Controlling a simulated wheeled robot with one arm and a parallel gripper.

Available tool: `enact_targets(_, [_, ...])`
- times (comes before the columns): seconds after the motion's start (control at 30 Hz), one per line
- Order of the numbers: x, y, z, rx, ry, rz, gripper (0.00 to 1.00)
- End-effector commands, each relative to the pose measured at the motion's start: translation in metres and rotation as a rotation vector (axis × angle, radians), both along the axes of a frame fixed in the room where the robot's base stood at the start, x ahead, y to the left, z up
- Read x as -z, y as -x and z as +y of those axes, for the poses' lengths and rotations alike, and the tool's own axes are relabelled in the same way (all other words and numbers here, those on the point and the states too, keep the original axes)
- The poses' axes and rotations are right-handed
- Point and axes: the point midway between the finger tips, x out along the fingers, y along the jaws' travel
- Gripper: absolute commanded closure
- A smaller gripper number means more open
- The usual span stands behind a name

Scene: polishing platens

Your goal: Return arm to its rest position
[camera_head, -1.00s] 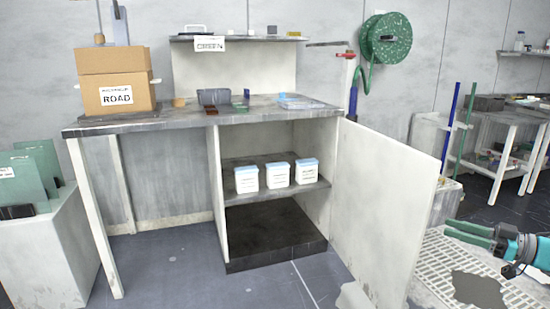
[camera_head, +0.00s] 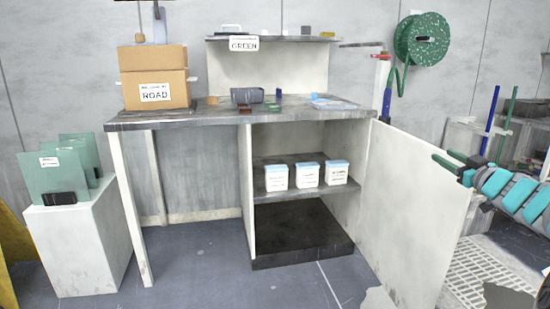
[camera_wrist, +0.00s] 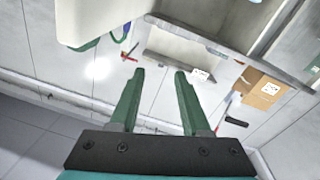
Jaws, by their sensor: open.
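My gripper (camera_head: 443,157) is at the right of the head view, with its two green fingers pointing left. It shows in front of the upper part of the open white cabinet door (camera_head: 418,215). In the wrist view my gripper (camera_wrist: 159,72) has its fingers spread apart with nothing between them. That view looks tilted at the wall, with the box (camera_wrist: 259,88) at the right. I cannot tell how far the fingers are from the door.
The workbench (camera_head: 180,122) carries a cardboard box (camera_head: 155,90) and a grey tray (camera_head: 246,96). White tubs (camera_head: 307,174) stand on the cabinet shelf. A green hose reel (camera_head: 422,40) hangs on the wall. A white block (camera_head: 82,250) holds green panels (camera_head: 55,177). Floor in front is clear.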

Motion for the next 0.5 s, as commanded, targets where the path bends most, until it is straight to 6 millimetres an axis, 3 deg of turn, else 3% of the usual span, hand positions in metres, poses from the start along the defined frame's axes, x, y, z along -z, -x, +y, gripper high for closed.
enact_targets(0.1, [-0.007,-0.007,0.019,0.147,-0.006,0.056,0.53])
enact_targets(0.27, [0.016,0.009,0.041,0.333,-0.031,0.209,0.53])
enact_targets(0.37, [0.040,0.033,0.062,0.424,-0.051,0.337,0.53])
enact_targets(0.5, [0.088,0.085,0.101,0.513,-0.077,0.562,0.53])
